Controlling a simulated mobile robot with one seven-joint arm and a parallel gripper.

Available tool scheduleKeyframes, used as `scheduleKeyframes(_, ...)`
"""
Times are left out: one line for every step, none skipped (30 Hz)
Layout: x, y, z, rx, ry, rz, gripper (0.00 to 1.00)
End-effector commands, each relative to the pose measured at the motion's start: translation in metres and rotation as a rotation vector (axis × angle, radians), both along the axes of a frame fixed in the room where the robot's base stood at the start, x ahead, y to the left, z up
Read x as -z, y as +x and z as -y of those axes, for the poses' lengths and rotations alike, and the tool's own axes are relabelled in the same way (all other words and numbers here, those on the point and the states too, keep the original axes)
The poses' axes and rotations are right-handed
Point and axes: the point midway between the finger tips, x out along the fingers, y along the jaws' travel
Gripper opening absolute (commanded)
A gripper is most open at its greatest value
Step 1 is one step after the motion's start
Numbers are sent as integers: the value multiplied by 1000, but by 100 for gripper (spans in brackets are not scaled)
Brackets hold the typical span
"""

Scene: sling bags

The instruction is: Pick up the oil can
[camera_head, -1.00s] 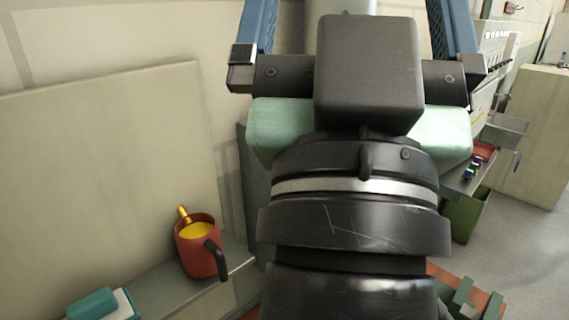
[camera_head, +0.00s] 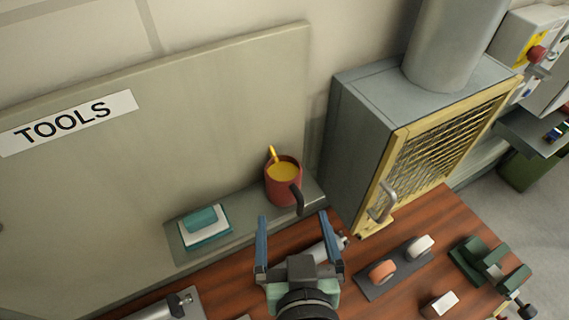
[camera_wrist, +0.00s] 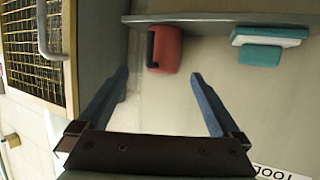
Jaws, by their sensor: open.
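The oil can is a red can (camera_head: 282,187) with a yellow top, a yellow spout and a black handle. It stands upright on a narrow grey ledge (camera_head: 240,222) against the tool board. In the wrist view the red can (camera_wrist: 166,50) is at the top, just beyond the fingertips, roughly between them. My gripper (camera_head: 293,219) has its two blue fingers spread, with nothing between them. In the wrist view my gripper (camera_wrist: 159,76) is also open and apart from the can. The can's handle side faces the gripper.
A teal block on a white-and-teal pad (camera_head: 205,228) lies left of the can on the ledge. A grey cabinet with a yellow mesh door (camera_head: 440,150) stands close on the right. The wooden bench (camera_head: 350,285) below holds several tools and a green vise (camera_head: 490,262).

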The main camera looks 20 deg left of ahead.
Motion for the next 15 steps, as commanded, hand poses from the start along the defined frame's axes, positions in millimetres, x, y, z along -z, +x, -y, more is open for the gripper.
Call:
scheduleKeyframes(3, -7, -1, -12, -6, -22, 100)
scheduleKeyframes(5, -9, -1, -16, -8, -29, 100)
scheduleKeyframes(8, -10, -2, -21, -9, -36, 100)
scheduleKeyframes(10, -11, -2, -23, -10, -38, 100)
scheduleKeyframes(12, -10, -3, -25, -10, -39, 100)
scheduleKeyframes(15, -7, -5, -26, -10, -38, 100)
scheduleKeyframes(17, -5, -6, -26, -9, -37, 100)
scheduleKeyframes(18, -2, -7, -25, -9, -35, 100)
scheduleKeyframes(21, 1, -9, -26, -9, -34, 100)
scheduleKeyframes(22, 4, -11, -25, -8, -32, 100)
scheduleKeyframes(24, 7, -12, -25, -8, -33, 100)
scheduleKeyframes(25, 11, -14, -23, -8, -33, 100)
scheduleKeyframes(21, 16, -17, -23, -9, -39, 100)
scheduleKeyframes(21, 20, -20, -24, -7, -39, 100)
scheduleKeyframes(24, 26, -23, -24, -8, -41, 100)
